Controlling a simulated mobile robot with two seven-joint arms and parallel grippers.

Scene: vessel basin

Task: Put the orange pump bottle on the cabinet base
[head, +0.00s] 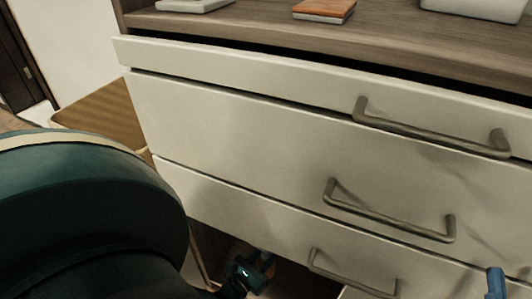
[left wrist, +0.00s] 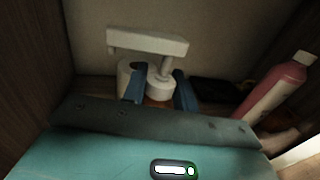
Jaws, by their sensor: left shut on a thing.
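The orange pump bottle (left wrist: 158,102) shows in the left wrist view, with a white pump head (left wrist: 148,42) on top. Only a little of its orange body is visible, low between the blue fingers. My left gripper (left wrist: 160,90) is shut on it, inside a dark wooden compartment. In the head view my left gripper (head: 256,272) is low, at the opening under the drawers, and the bottle is hidden there. The wooden cabinet base (head: 222,250) shows only in part below the drawers. A blue fingertip of my right gripper (head: 497,282) shows at the lower right; its jaw opening cannot be judged.
A pink bottle with a white cap (left wrist: 278,92) stands tilted in view right of the gripper. A white roll-like object (left wrist: 124,76) is beside the pump, and a dark item (left wrist: 215,92) lies behind. White drawers with bar handles (head: 390,212) overhang the opening.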

